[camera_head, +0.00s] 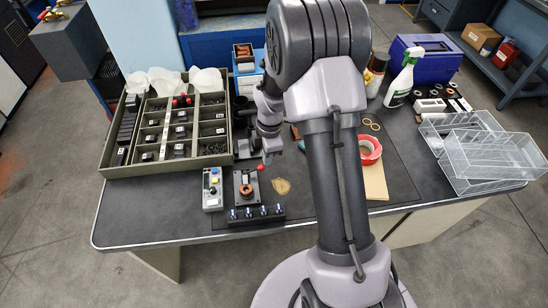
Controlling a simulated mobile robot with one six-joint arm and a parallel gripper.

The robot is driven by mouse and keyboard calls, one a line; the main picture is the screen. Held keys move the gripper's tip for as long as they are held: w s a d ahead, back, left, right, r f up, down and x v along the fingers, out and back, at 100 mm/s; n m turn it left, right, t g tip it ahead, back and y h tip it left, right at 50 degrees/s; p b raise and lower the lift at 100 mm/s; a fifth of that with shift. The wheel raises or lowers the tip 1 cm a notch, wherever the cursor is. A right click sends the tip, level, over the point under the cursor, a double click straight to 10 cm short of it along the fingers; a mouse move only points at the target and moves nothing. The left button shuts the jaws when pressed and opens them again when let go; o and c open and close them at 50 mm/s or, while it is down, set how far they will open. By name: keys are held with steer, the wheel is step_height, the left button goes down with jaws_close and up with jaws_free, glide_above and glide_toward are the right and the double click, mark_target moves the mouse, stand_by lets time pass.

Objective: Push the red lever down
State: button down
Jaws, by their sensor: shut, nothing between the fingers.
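The red lever (261,168) shows as a small red knob at the upper right of a small black device with a copper-coloured part (246,186) on the bench. My gripper (268,156) hangs just above and behind the red knob, close to it. It looks shut and empty. I cannot tell whether the fingertips touch the knob. My own arm hides part of the bench to the right.
A grey box with a display (212,188) stands left of the device, and a black strip with several knobs (256,214) lies in front. A divided parts tray (106,165) is at left. Red tape (369,148) and clear bins (487,160) are at right. The front left bench top is clear.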

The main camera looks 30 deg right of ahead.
steer(key=s+d+r+p, duration=0.1)
steer(key=s+d+r, duration=0.2)
steer(key=d, duration=0.6)
steer(key=shift+s+r+p, duration=0.25)
steer(key=shift+r+p, duration=0.1)
steer(key=s+a+r+m+t+b, duration=0.1)
steer(key=s+a+r+m, duration=0.1)
steer(key=a+r+m, duration=0.55)
steer(key=s+a+r+m+t, duration=0.2)
steer(key=a+r, duration=0.2)
steer(key=r, duration=0.6)
steer(key=s+a+r+m+t, duration=0.1)
steer(key=s+a+r+m, duration=0.2)
steer(key=s+a+m, duration=0.2)
steer(key=s+a+r+m+t+y+b, duration=0.1)
steer(key=s+a+r+m, duration=0.2)
steer(key=s+m, duration=0.3)
steer(key=s+a, duration=0.1)
steer(key=s, duration=0.3)
steer(key=shift+a+r, duration=0.3)
steer(key=shift+a, duration=0.05)
